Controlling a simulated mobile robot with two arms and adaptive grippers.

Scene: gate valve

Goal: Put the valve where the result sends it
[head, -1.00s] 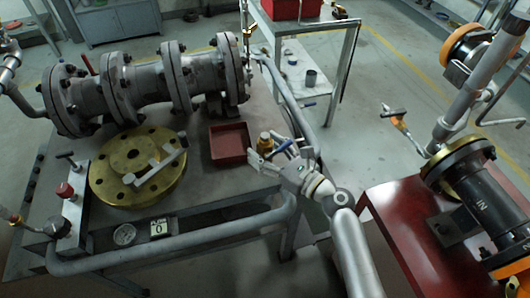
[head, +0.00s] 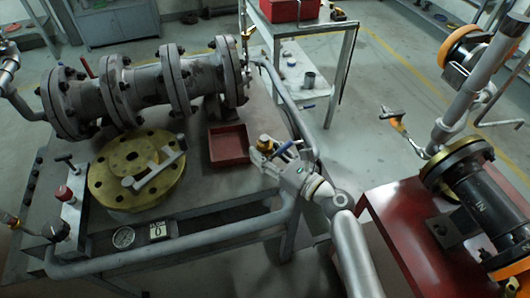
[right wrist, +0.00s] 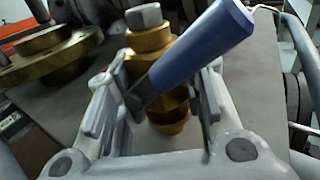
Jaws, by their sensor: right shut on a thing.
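The valve (head: 265,143) is a small brass body with a blue lever handle. It is upright near the right edge of the grey bench (head: 215,185), right of a small dark red tray (head: 228,163). My right gripper (head: 272,158) is around it. In the right wrist view, the fingers are on both sides of the brass valve (right wrist: 150,48), shut on it, with the blue handle slanting up to the right between them. Whether its base touches the bench is hard to tell. A small display (head: 158,229) on the bench front seems to read 0. My left gripper is not in view.
A brass flange disc (head: 110,180) with a grey handle lies on the bench, before a large grey flanged pipe (head: 145,85). A round gauge (head: 123,237) is beside the display. A dark red table (head: 400,235) with a black flanged pipe (head: 475,195) stands right; a cart (head: 300,60) behind.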

